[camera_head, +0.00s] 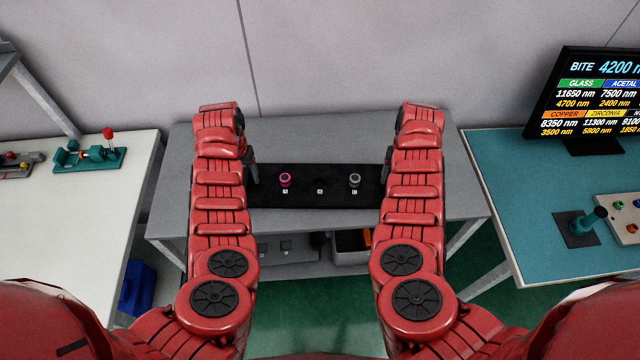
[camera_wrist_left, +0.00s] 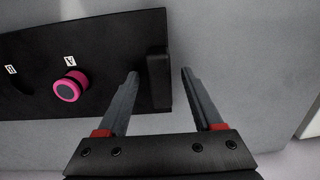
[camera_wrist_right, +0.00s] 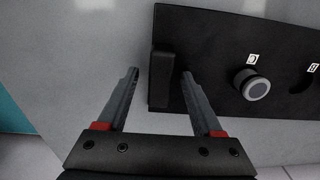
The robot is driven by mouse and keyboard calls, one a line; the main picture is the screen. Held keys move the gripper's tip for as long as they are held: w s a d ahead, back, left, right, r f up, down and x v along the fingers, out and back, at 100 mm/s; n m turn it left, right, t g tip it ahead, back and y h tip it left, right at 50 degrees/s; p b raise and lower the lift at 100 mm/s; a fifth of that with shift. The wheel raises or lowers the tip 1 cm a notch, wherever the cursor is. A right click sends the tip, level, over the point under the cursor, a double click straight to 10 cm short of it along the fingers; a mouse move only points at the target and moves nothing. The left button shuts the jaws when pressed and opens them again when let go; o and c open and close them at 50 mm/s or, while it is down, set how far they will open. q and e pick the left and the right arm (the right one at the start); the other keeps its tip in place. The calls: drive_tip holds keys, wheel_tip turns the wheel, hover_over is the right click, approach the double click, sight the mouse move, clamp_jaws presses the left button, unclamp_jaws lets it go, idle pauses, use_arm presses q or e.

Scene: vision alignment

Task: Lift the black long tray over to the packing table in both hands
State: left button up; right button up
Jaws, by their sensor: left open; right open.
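The black long tray (camera_head: 300,196) lies on the grey table between my two arms. It carries a pink-ringed round piece (camera_head: 285,180) at the label A and a grey round piece (camera_head: 354,180) at the label C; the middle spot holds no piece. My left gripper (camera_wrist_left: 160,76) is open, its fingers on either side of the raised black end handle (camera_wrist_left: 158,80) of the tray. My right gripper (camera_wrist_right: 158,76) is open, its fingers on either side of the other end handle (camera_wrist_right: 161,78). In the head view my arms cover much of both tray ends.
The grey table (camera_head: 320,135) has free surface behind the tray, and a lower shelf with an orange-and-black bin (camera_head: 350,242). A white table (camera_head: 75,215) with teal fixtures stands left. A teal-topped table (camera_head: 520,180) with a monitor (camera_head: 598,95) and joystick (camera_head: 585,222) stands right.

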use_arm(q)
clamp_jaws()
use_arm(e)
clamp_jaws()
use_arm(q)
drive_tip(key=shift+r, duration=0.1)
idle(1.0)
